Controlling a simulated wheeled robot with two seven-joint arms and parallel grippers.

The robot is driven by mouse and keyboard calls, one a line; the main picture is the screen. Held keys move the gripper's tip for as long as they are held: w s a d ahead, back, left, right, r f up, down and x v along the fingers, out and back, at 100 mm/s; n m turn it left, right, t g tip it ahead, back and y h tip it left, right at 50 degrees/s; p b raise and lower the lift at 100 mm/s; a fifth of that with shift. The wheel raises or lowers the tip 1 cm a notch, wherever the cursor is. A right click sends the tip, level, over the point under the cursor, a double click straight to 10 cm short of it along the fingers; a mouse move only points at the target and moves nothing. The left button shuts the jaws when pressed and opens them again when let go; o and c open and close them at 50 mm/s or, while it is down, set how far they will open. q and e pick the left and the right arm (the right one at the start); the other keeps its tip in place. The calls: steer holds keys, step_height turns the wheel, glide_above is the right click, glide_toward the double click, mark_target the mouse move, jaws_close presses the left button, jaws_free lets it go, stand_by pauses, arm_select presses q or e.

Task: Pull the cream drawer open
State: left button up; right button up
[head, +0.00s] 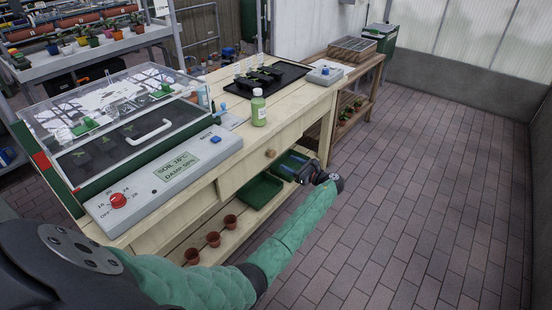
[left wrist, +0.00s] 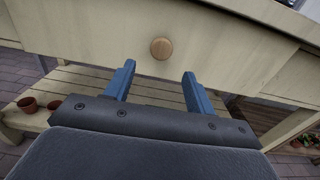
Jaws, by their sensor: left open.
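The cream drawer (head: 240,172) is in the front of the wooden workbench and looks shut. Its round wooden knob (head: 270,153) shows in the middle of its front. In the left wrist view the drawer front (left wrist: 95,32) fills the top, with the knob (left wrist: 161,48) just beyond and between the two blue fingertips. My left gripper (left wrist: 158,70) is open and empty, apart from the knob. In the head view my left gripper (head: 304,172) is in front of the bench, right of and lower than the knob. My right gripper is not in view.
A propagator with a control panel (head: 165,172), a green bottle (head: 258,108) and a black tray (head: 290,72) stand on the bench. Terracotta pots (head: 213,239) and a green tray (head: 262,192) are on the shelf below. The brick floor (head: 420,170) to the right is clear.

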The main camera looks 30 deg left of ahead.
mark_target(274, 156)
arm_select(q)
steer(key=a, duration=0.4)
steer(key=a+p, duration=0.1)
steer(key=a, duration=0.2)
steer(key=shift+w+r, duration=0.1)
steer(key=shift+w, duration=0.25)
steer(key=shift+a, duration=0.4)
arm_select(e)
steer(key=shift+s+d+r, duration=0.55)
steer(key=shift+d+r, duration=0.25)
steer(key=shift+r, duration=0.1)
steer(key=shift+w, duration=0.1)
arm_select(q)
steer(key=shift+c, duration=1.3)
jaws_close()
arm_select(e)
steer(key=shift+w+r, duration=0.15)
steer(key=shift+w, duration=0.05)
